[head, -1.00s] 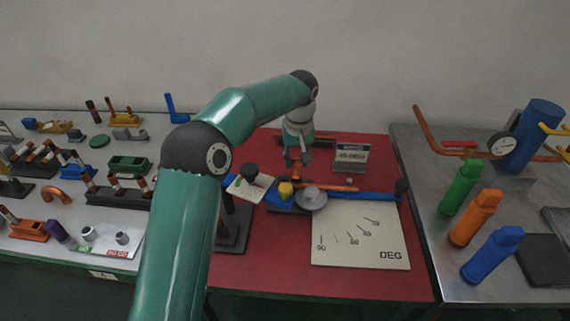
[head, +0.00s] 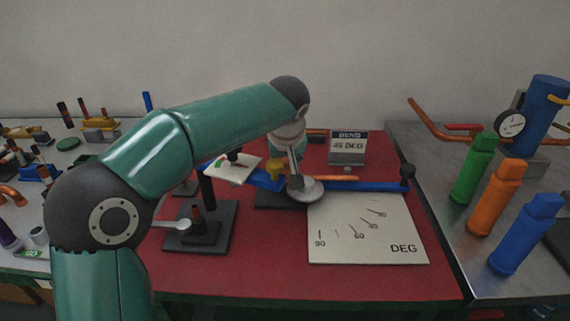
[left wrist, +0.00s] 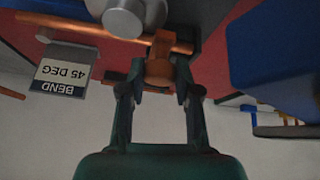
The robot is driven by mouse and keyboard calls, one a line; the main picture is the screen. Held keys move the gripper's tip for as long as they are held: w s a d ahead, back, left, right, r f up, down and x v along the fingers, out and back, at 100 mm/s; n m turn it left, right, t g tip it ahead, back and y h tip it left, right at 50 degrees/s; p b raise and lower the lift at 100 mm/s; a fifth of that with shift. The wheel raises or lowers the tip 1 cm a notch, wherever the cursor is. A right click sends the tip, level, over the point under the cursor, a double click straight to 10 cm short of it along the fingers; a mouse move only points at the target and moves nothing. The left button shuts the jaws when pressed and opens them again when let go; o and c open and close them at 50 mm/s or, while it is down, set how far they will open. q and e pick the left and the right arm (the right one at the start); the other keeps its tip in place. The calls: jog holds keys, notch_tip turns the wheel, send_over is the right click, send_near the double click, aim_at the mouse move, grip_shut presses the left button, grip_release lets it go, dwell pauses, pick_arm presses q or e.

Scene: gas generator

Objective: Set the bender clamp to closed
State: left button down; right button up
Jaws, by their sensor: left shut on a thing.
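The bender, with a blue bar (head: 370,186), grey disc (head: 305,190) and yellow knob (head: 277,170), stands on the red table. A copper tube (head: 335,178) lies along it and also shows in the left wrist view (left wrist: 95,31). My left gripper (head: 294,172) reaches down over the bender, just behind the disc. In the left wrist view its two fingers (left wrist: 160,80) are shut on an orange-brown block (left wrist: 160,62), which looks like the bender clamp. In the head view the clamp is mostly hidden by my gripper. My right gripper is not in view.
A sign reading 45 DEG (head: 348,147) stands behind the bender. A DEG angle plate (head: 365,235) lies in front. A dark stand (head: 200,228) with a light-tipped lever is at the front left. Green (head: 474,168), orange (head: 495,196) and blue (head: 525,233) bottles stand at the right.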

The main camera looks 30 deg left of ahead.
pick_arm(q)
jog(key=shift+s+d+f, duration=0.15)
jog(key=shift+s+f, duration=0.15)
jog(key=shift+f, duration=0.1)
jog(key=c, duration=0.8)
grip_release()
jog(key=shift+r, duration=0.1)
jog(key=shift+r, duration=0.2)
jog(key=shift+r, duration=0.25)
jog(key=v, duration=1.1)
jog(key=shift+s+d, duration=0.1)
jog(key=shift+s, duration=0.05)
